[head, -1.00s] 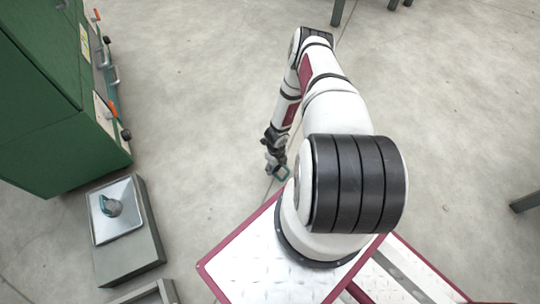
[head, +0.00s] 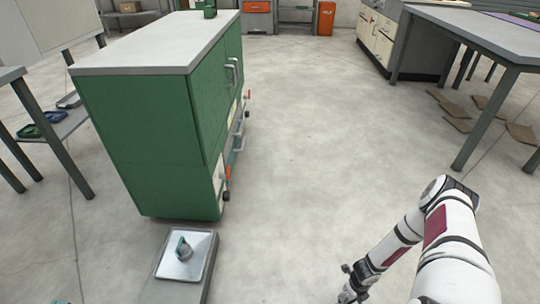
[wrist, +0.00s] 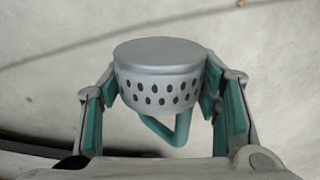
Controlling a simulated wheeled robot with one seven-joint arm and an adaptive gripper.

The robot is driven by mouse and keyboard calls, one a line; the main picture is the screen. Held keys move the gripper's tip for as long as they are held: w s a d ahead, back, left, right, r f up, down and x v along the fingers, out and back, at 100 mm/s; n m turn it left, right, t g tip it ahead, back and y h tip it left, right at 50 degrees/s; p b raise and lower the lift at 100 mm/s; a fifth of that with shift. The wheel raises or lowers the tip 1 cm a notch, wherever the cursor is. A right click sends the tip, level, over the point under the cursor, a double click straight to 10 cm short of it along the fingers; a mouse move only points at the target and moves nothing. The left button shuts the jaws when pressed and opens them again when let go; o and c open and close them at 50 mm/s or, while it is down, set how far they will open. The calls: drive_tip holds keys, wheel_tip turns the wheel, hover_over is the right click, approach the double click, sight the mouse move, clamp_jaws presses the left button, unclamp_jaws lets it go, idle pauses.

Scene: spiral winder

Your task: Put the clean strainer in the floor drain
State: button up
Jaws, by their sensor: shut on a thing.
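In the wrist view, my gripper (wrist: 162,88) is shut on a strainer (wrist: 158,65). The strainer is a round, clean-looking grey metal cup with rows of dark holes around its side and a flat closed end facing away from the gripper. Its teal loop handle (wrist: 172,132) points back between the fingers. The teal pads sit on either side of it. In the head view, my gripper (head: 350,291) is low at the bottom right, above bare floor; the strainer is hard to make out there. I cannot make out the floor drain in either view.
A grey metal tray (head: 205,256) on a low grey block (head: 165,289) holds a small grey object with a teal part (head: 184,249). A green cabinet (head: 150,135) with handles stands behind it. Grey tables (head: 480,35) stand at right. The middle floor is clear.

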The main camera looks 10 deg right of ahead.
drive_tip(key=w+a+r+n, duration=0.2)
drive_tip(key=w+r+n, duration=0.8)
drive_tip(key=w+r, duration=0.5)
drive_tip(key=w+a+r+n, duration=0.3)
drive_tip(key=a+r+n, duration=0.25)
drive_tip(key=r, duration=0.45)
drive_tip(key=w+a+r+n, duration=0.35)
drive_tip(key=r+n, duration=0.35)
drive_tip(key=r, duration=0.3)
drive_tip(key=s+a+r+n, duration=0.35)
drive_tip(key=r+n, duration=0.25)
drive_tip(key=r, duration=0.3)
drive_tip(key=s+a+r+n, duration=0.2)
drive_tip(key=a+r+n, duration=0.35)
drive_tip(key=r, duration=0.35)
drive_tip(key=s+r+p, duration=0.4)
drive_tip(key=r+p, duration=0.8)
drive_tip(key=p, duration=0.2)
drive_tip(key=s+r+p, duration=0.4)
drive_tip(key=r+p, duration=0.9)
drive_tip(key=p, duration=0.2)
drive_tip(key=shift+s+d, duration=0.25)
drive_tip(key=shift+s, duration=0.15)
